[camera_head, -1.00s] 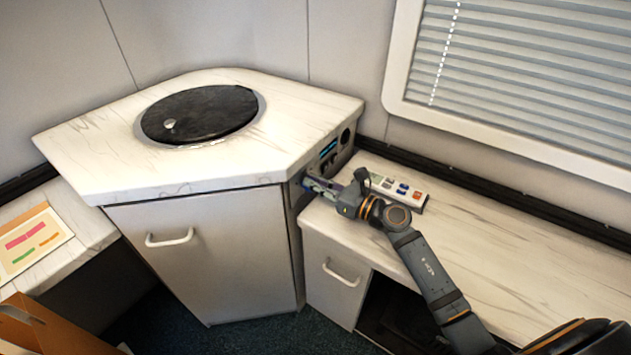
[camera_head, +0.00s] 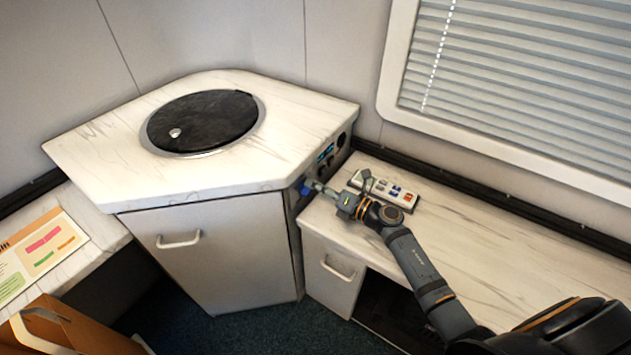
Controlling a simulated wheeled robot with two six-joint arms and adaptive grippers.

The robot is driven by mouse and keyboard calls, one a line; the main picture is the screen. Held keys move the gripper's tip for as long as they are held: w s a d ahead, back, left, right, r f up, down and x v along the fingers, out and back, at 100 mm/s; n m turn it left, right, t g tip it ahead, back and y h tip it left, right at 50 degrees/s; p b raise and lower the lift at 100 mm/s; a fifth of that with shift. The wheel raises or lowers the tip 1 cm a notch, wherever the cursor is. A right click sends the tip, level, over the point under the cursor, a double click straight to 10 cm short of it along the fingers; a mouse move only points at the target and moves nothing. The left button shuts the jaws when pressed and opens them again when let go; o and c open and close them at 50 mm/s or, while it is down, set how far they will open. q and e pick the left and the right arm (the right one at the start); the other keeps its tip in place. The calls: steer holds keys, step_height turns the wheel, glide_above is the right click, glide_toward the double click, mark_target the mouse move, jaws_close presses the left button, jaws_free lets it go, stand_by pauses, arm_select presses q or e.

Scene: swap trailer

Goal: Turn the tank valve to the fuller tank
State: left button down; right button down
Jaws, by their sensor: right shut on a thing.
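A small blue valve handle (camera_head: 305,188) sits low on the dark side panel of the corner cabinet. My right gripper (camera_head: 314,187) reaches it from the right, just above the lower counter, and is shut on it. The fingers hide part of the handle, so I cannot tell its exact angle. Above it on the same panel is a lit blue display (camera_head: 326,152); its levels are too small to read. My left gripper is not in view.
A white panel with coloured buttons (camera_head: 385,190) lies on the right counter (camera_head: 500,250), close behind my right gripper. The corner cabinet top (camera_head: 115,155) has a round black lid (camera_head: 205,118).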

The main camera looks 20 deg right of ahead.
steer(key=shift+w+r+m, duration=0.1)
steer(key=shift+m, duration=0.4)
steer(key=shift+p, duration=0.3)
steer(key=c, duration=1.4)
jaws_free()
steer(key=shift+c, duration=0.2)
steer(key=v, duration=1.2)
